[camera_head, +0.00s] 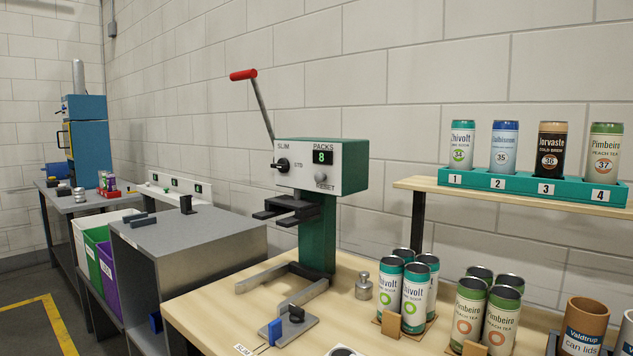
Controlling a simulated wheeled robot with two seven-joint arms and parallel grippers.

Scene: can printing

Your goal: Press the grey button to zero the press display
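The press (318,215) stands on the wooden table, with a green column and a white front panel. Its display (323,157), under the word PACKS, shows a green 8. The round grey button (320,177) sits below the display, above the word RESET. A black selector knob (282,165) is at the panel's left, between the words SLIM and STD. The lever (262,105) with a red handle points up and left. Neither of my grippers shows in this view, and nothing covers the button.
Teal and cream can packs (415,290) stand right of the press, near a small metal weight (363,286). A teal rack (530,187) holds numbered cans on a shelf. A grey cabinet (190,240) is at left. The space before the panel is clear.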

